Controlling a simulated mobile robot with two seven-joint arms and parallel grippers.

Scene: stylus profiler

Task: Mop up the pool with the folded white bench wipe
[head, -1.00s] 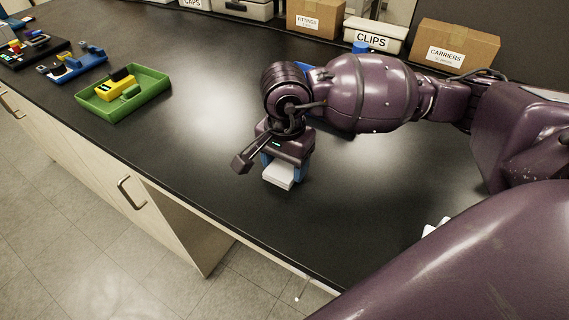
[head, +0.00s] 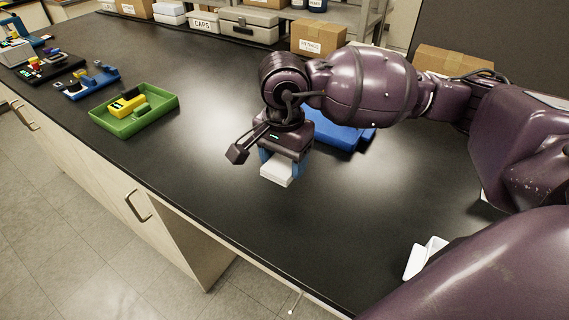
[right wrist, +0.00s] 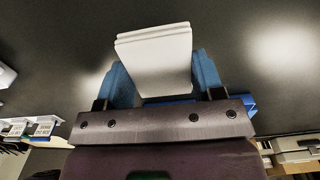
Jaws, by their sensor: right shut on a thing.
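The folded white bench wipe (head: 277,174) is held in my right gripper (head: 279,166) above the black bench top. In the right wrist view the wipe (right wrist: 156,60) sits between the two blue fingers of the gripper (right wrist: 160,85), which are shut on it. A gap of dark bench shows around the wipe in that view. I cannot make out a pool; the bright patches on the bench look like light reflections. My left gripper does not show.
A green tray (head: 160,99) with yellow and green pieces lies left of the gripper. A blue object (head: 340,133) lies behind my right arm. A white dish (head: 420,259) is at the lower right, partly hidden by my arm. Cardboard boxes (head: 318,38) stand at the back. Bench between tray and gripper is clear.

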